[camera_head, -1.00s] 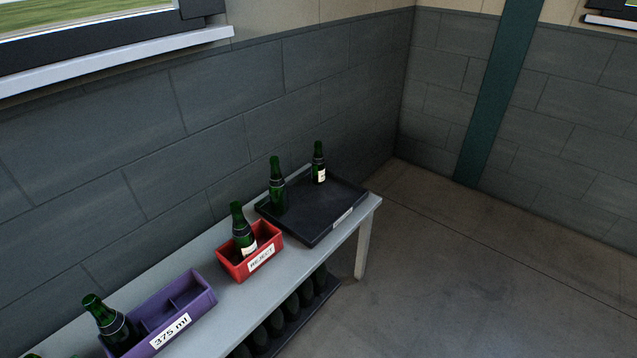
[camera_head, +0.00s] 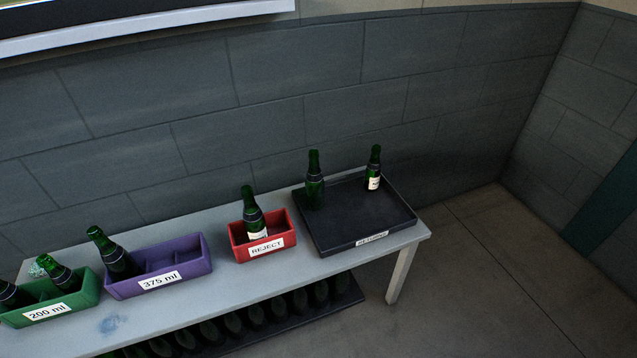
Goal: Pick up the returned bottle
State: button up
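A black tray (camera_head: 360,228) lies at the right end of the grey table, its small white label too blurred to read surely. Two green bottles stand upright in it. One bottle (camera_head: 315,180) at the tray's left back shows no white label. The other bottle (camera_head: 374,168), at the back right, has a white label. Another green bottle (camera_head: 254,214) with a white label stands in the red REJECT box (camera_head: 290,232). My gripper is not in view.
A purple 375 ml box (camera_head: 198,265) holds a dark bottle (camera_head: 112,253). A green 200 ml box (camera_head: 88,296) holds bottles at the far left. Several dark bottles lie on a rack (camera_head: 352,292) under the table (camera_head: 418,233). Floor at right is clear.

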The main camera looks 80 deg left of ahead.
aim_at(315, 184)
jog(key=u, duration=0.5)
jog(key=i, duration=0.9)
jog(key=u, duration=0.95)
jog(key=i, duration=0.5)
jog(key=u, duration=0.35)
